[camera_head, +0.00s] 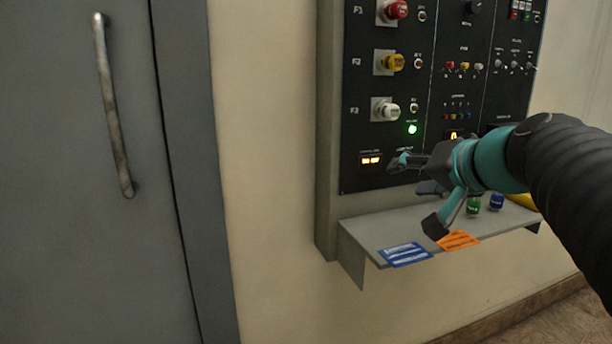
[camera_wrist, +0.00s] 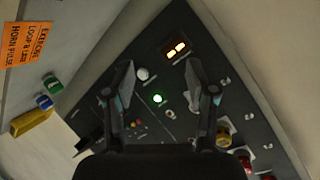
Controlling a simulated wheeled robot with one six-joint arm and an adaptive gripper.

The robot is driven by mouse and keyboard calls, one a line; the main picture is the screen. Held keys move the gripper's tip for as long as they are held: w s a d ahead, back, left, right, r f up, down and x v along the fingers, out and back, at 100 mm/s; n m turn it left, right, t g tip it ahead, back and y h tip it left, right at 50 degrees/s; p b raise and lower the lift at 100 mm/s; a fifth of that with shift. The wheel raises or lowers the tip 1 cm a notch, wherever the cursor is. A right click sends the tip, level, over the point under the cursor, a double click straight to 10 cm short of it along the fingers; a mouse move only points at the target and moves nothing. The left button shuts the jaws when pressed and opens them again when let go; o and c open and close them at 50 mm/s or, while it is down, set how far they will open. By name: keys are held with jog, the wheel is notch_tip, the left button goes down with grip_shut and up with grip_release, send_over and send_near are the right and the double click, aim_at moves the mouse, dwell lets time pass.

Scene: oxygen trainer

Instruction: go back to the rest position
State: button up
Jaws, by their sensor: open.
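My gripper (camera_head: 418,192) is open and empty in front of the lower part of the black control panel (camera_head: 350,140) in the head view. In the wrist view my gripper (camera_wrist: 160,82) has its two fingers spread apart, with the panel beyond them. A lit green lamp (camera_head: 412,129) is on the panel just above the gripper; it shows between the fingers in the wrist view (camera_wrist: 158,99). A small orange-lit display (camera_head: 371,160) is left of the gripper. Part of the panel's lower middle is hidden behind my gripper and arm.
A grey shelf (camera_head: 362,235) juts out below the panel. It holds a blue card (camera_head: 405,254), an orange card (camera_head: 458,241), a green cylinder (camera_head: 473,206), a blue cylinder (camera_head: 496,202) and a yellow object (camera_head: 522,200). A grey door (camera_head: 70,230) is at left, with bare wall between.

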jog(key=s+a+f+n+g+h, duration=0.1)
jog(key=s+f+n+g+h, duration=0.1)
jog(key=s+f, duration=0.7)
jog(key=s+a+f+n+g+h, duration=0.1)
jog(key=s+f+g, duration=0.3)
jog(key=s+f, duration=0.6)
notch_tip(320, 180, down, 6)
jog(key=shift+f+n+g+h, duration=0.1)
jog(key=shift+n+g+h, duration=0.35)
jog(key=shift+n, duration=0.35)
